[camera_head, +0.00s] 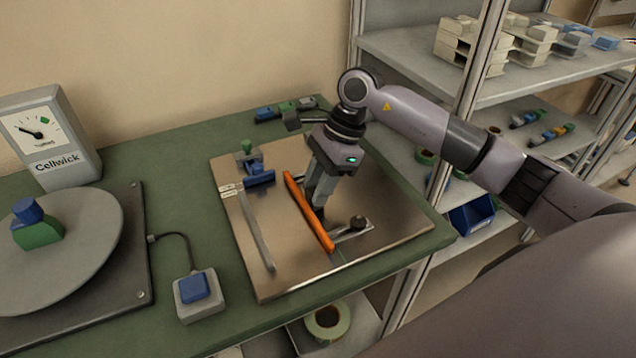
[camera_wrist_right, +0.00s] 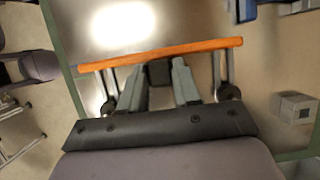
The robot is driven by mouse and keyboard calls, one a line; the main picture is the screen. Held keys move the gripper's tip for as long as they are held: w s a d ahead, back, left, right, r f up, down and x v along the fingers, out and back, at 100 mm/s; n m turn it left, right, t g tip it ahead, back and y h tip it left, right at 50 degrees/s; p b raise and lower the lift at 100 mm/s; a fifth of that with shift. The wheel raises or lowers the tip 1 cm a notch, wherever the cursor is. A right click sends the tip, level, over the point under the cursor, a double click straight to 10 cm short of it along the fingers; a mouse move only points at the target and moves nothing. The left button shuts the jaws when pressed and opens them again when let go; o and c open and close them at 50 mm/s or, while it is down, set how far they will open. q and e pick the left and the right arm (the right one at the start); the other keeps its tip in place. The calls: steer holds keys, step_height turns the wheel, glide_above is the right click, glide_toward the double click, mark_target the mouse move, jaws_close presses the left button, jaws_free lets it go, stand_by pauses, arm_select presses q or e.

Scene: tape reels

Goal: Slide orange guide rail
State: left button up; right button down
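The orange guide rail (camera_head: 308,212) lies slanted across the metal plate (camera_head: 290,278) on the green bench. My right gripper (camera_head: 316,204) points down at the rail's right side and hides part of that side. In the right wrist view the rail (camera_wrist_right: 165,54) crosses just beyond the fingertips of my right gripper (camera_wrist_right: 159,76). The two fingers stand apart, with a dark block (camera_wrist_right: 159,74) between them beside the rail. I cannot tell whether they touch it. Slotted arms with black knobs (camera_wrist_right: 228,92) flank the fingers. My left gripper is not in view.
A grey strip (camera_head: 256,230) and a blue block (camera_head: 260,179) are on the plate left of the rail. A blue-button box (camera_head: 198,294), a round turntable (camera_head: 75,240) and a dial gauge (camera_head: 48,138) stand further left. Shelves (camera_head: 400,50) rise at the right.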

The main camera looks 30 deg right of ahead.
steer(key=shift+d+f+b, duration=0.15)
steer(key=shift+d+b, duration=0.55)
steer(key=shift+d, duration=0.8)
steer(key=shift+r, duration=0.2)
steer(key=c, duration=0.8)
jaws_free()
steer(key=shift+s+d, duration=0.1)
steer(key=shift+d, duration=0.05)
steer(key=shift+r, duration=0.1)
steer(key=v, duration=0.7)
steer(key=shift+b, duration=0.3)
